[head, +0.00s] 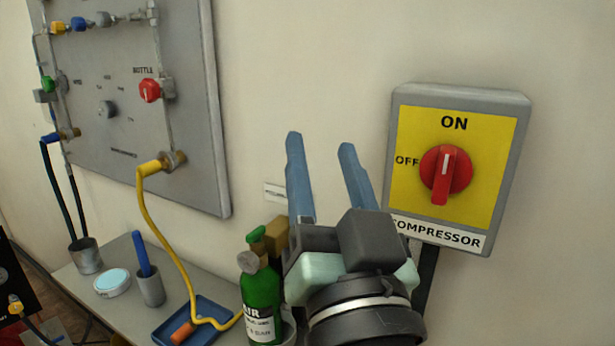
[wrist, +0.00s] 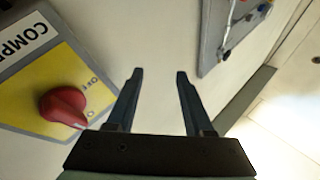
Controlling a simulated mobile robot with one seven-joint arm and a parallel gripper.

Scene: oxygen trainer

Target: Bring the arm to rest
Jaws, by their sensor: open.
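My gripper (head: 322,150) is raised in front of the wall in the head view, just left of the compressor switch box. Its two blue-grey fingers point up and stand apart with nothing between them. In the wrist view my gripper (wrist: 160,75) is also open and empty, with bare wall beyond the fingertips. The compressor switch (head: 446,173) is a red knob on a yellow plate, its white mark upright toward ON. The red knob (wrist: 64,106) also shows at the left in the wrist view, apart from the fingers.
A grey panel (head: 200,130) with valves hangs on the wall at the left. Below, a table (head: 120,260) holds a green bottle (head: 261,300), a blue tray (head: 168,335), a yellow hose (head: 160,228) and cups. The green bottle stands close beside my arm. The wall above my gripper is clear.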

